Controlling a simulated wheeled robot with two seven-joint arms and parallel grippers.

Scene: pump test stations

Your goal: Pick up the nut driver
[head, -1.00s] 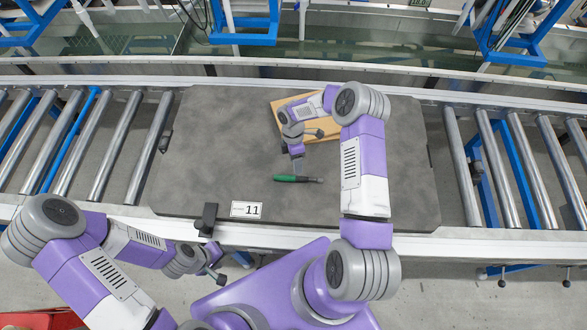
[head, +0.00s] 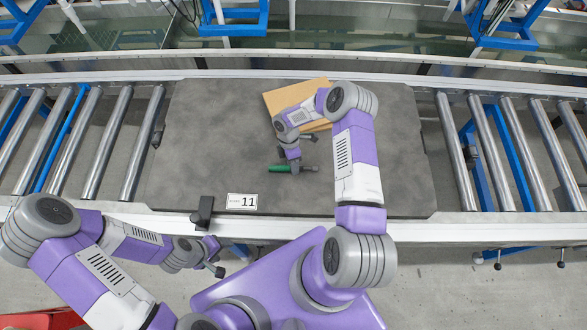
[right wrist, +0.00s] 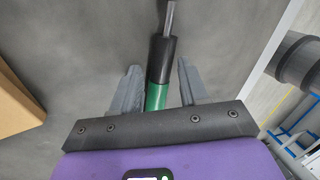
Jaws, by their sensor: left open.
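The nut driver lies on the grey board. Its green handle (head: 279,169) shows in the head view; the right wrist view shows the green handle, black collar (right wrist: 163,58) and metal shaft. My right gripper (head: 293,165) is right over it. In the right wrist view the fingers of my right gripper (right wrist: 158,86) stand apart, one on each side of the handle, with gaps visible. The rear of the handle is hidden by the gripper body. My left gripper (head: 217,258) is open and empty, in front of the conveyor's near edge, away from the nut driver.
A tan wooden box or block (head: 290,97) lies behind the nut driver and also shows at the left of the right wrist view (right wrist: 14,105). Rollers flank the board.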

